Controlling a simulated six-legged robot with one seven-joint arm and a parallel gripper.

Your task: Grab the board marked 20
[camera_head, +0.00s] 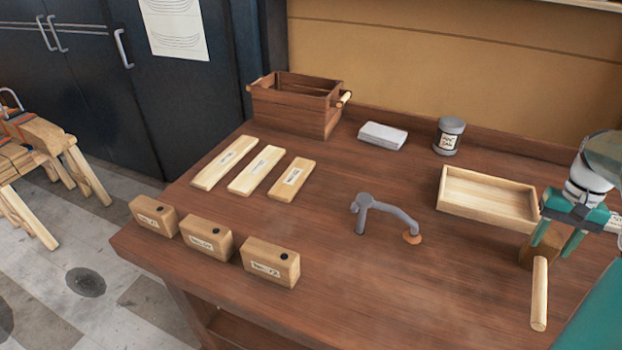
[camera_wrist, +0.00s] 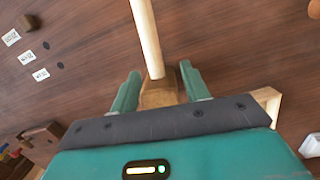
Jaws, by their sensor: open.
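Three flat pale boards lie side by side on the bench in the head view: a left board (camera_head: 213,174), a middle board (camera_head: 243,184) and a right board (camera_head: 281,190). Each bears a white label, too small to read, so I cannot tell which is marked 20. My gripper (camera_head: 556,238) is at the right of the bench, far from the boards. It is open, with its fingers on either side of a wooden mallet's head (camera_wrist: 160,97). The mallet handle (camera_head: 539,295) points toward the front edge. Whether the fingers touch the mallet is unclear.
Three labelled wooden blocks (camera_head: 206,238) stand along the bench's front left. A slatted crate (camera_head: 325,118), a grey-white block (camera_head: 382,136) and a labelled tin (camera_head: 449,136) stand behind. A grey hooked tool (camera_head: 385,211) and a shallow tray (camera_head: 487,205) lie between boards and gripper.

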